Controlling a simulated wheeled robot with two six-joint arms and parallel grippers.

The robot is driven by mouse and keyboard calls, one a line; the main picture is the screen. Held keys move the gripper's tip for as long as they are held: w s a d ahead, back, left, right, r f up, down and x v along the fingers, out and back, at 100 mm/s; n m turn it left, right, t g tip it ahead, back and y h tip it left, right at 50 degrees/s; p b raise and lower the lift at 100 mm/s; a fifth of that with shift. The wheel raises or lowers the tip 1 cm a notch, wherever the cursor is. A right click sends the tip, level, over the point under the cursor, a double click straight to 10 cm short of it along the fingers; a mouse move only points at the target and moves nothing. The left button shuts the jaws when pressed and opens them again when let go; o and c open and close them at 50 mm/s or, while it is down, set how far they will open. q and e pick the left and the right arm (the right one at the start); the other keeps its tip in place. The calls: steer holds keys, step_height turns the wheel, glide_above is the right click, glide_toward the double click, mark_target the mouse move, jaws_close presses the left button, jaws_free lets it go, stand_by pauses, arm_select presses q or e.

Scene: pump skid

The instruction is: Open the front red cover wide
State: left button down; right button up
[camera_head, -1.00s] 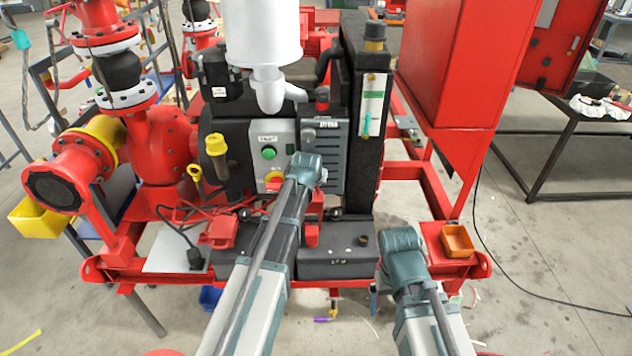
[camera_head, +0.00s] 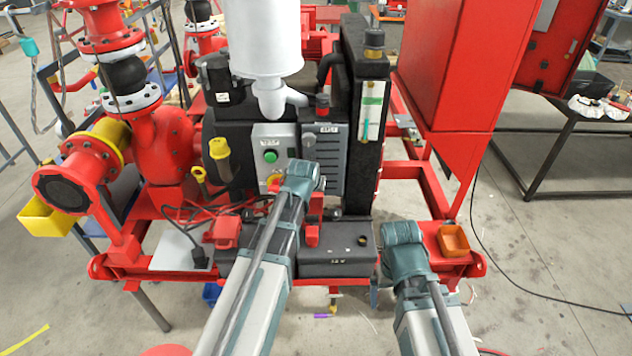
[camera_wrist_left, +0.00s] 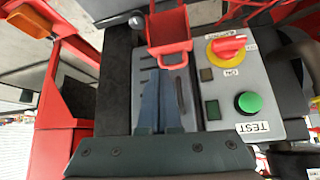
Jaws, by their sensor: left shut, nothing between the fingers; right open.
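A small red cover (camera_head: 312,234) stands on the black battery box (camera_head: 338,258) at the front of the skid, partly hidden by my left arm. In the left wrist view, the red cover (camera_wrist_left: 168,30) shows its hollow, box-like side just beyond my left fingertips. My left gripper (camera_wrist_left: 166,72) is shut with nothing between its fingers, in front of the grey slotted panel; whether it touches the cover I cannot tell. In the head view its fingers are hidden behind my wrist. My right gripper (camera_head: 374,291) is open and empty, low at the battery's right front corner.
A second red cover (camera_head: 226,232) sits to the left with cables beside it. The panel (camera_head: 273,150) has a green button (camera_wrist_left: 248,102) and a red-yellow switch (camera_wrist_left: 228,46).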

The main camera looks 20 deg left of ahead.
arm_select(q)
steer(key=p+v, duration=0.1)
steer(key=v, duration=0.2)
steer(key=shift+s+d+f, duration=0.1)
steer(key=shift+s, duration=0.2)
arm_select(e)
step_height(320, 180, up, 2)
steer(key=shift+s+d, duration=0.1)
arm_select(q)
steer(key=shift+d+f, duration=0.1)
